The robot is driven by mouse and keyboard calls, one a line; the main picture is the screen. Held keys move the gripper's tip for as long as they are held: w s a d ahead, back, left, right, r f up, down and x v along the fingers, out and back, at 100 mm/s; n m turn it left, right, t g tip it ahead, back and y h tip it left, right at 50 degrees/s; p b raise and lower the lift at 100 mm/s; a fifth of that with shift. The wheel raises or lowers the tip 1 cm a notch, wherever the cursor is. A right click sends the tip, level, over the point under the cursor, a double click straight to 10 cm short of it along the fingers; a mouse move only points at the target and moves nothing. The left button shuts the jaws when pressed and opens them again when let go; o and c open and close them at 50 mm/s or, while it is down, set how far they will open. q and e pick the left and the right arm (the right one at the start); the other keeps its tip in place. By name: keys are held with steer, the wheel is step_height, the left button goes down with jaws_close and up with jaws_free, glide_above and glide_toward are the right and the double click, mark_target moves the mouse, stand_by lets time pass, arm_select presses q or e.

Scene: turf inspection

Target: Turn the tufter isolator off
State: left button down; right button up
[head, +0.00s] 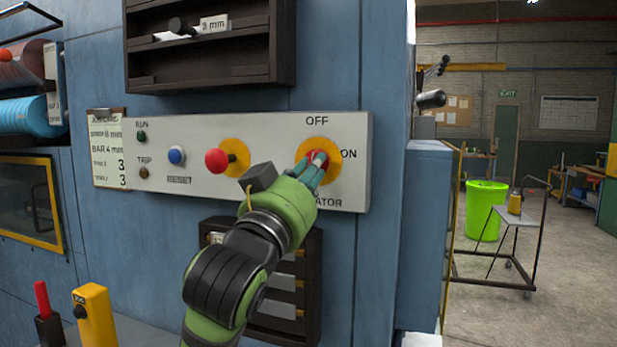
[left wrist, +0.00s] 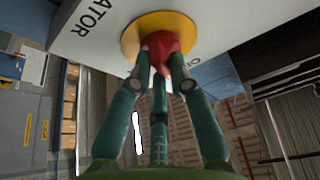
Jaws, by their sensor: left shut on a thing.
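The isolator is a red knob (head: 318,157) on a yellow disc (head: 333,170) at the right end of a pale control panel (head: 200,130). OFF is printed above it and ON to its right; the label below is partly hidden, ending in "ATOR". My left gripper (head: 312,168) is shut on the red knob, its green fingers around it. In the left wrist view the fingers close on the red knob (left wrist: 160,48) in front of the yellow disc (left wrist: 130,42). The fingers cover much of the knob, so I cannot tell which mark it points at. My right gripper is out of view.
A red mushroom button (head: 216,161) on a yellow disc and a blue RESET button (head: 176,156) sit left on the panel. A dark rack (head: 210,80) juts out above; another (head: 315,290) is below, behind my arm. Open floor lies right, with a green bin (head: 486,212) and trolley.

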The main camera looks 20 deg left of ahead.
arm_select(q)
steer(key=shift+d+r+n+y, duration=0.1)
steer(key=shift+n+y, duration=0.9)
steer(key=shift+n, duration=0.6)
steer(key=shift+s+r, duration=0.1)
steer(key=c, duration=1.1)
jaws_free()
steer(key=shift+c, duration=0.2)
steer(key=v, duration=0.7)
steer(key=shift+f, duration=0.3)
steer(key=shift+s, duration=0.1)
